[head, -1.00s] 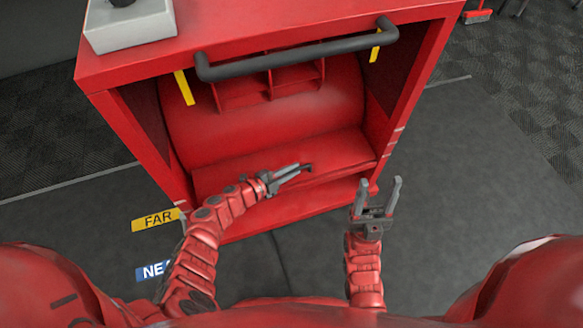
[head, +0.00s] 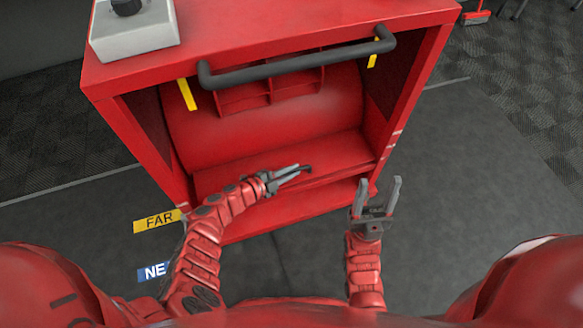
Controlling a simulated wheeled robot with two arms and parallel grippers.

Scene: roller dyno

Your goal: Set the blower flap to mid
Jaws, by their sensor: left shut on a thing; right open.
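The red blower (head: 122,68) stands in front of me with its open side facing me. A curved red drum fills the inside. Below it a flat red flap-like panel (head: 335,150) slopes toward me. I cannot tell its exact setting. My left gripper (head: 300,170) is at the front edge of this panel, shut on a small dark tab-like piece (head: 307,168), mostly hidden by the fingers. My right gripper (head: 378,190) is open and empty, fingers pointing up, just outside the blower's lower right corner.
A thick black bar handle (head: 300,65) crosses the blower's upper front. Yellow strips (head: 188,94) mark its sides. A grey box with a black knob (head: 135,32) sits on top. A yellow FAR label (head: 158,221) and a blue label (head: 153,271) lie on the floor at left.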

